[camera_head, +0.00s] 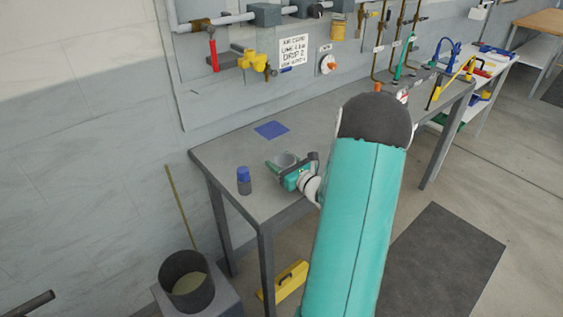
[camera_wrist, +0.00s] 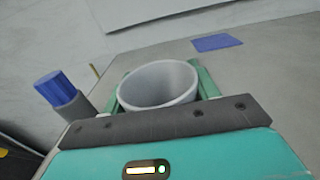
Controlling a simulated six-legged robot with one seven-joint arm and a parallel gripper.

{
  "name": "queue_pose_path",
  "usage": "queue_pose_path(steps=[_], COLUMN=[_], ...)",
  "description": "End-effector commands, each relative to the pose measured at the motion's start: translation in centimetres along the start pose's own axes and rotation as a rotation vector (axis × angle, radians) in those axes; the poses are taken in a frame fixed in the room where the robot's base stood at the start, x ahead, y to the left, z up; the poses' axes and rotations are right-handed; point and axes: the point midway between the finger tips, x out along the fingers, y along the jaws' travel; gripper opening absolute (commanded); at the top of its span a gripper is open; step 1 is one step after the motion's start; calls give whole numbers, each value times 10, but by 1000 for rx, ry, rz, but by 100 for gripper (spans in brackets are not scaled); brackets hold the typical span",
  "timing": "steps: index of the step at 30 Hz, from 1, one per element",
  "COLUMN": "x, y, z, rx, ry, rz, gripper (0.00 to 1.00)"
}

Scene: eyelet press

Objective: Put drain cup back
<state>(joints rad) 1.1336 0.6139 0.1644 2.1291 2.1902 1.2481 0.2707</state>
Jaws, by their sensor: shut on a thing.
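The drain cup, a light grey round cup, shows in the wrist view (camera_wrist: 158,84) with its open rim facing up. In the head view the cup (camera_head: 285,160) is near the left end of the grey workbench (camera_head: 225,156). My gripper (camera_wrist: 160,90) has its two green fingers on either side of the cup and is shut on it. My gripper also shows in the head view (camera_head: 284,163), low over the bench. I cannot tell whether the cup's base touches the bench top. The cup's lower part is hidden behind the gripper body.
A blue square (camera_head: 271,130) lies flat on the bench behind the cup. A blue-capped grey bottle (camera_head: 244,181) stands to the left, near the bench edge. A yellow valve (camera_head: 253,61) and pipes are on the wall panel. A dark bucket (camera_head: 187,284) stands below the bench's left end.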

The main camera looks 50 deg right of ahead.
Motion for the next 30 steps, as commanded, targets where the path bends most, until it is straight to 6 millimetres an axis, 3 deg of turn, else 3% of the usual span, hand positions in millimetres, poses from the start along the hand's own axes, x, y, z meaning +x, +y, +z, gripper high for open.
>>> queue_pose_path(steps=[8, 9, 12, 23, 30], x=[0, 0, 0, -2, -43], y=[0, 0, 0, 0, -1], z=[-3, -2, -2, 1, 1], rx=[1, 0, 0, -1, 0], ry=[0, 0, 0, 0, 1], rz=[0, 0, 0, -1, -3], gripper=[40, 67, 81, 81, 81])
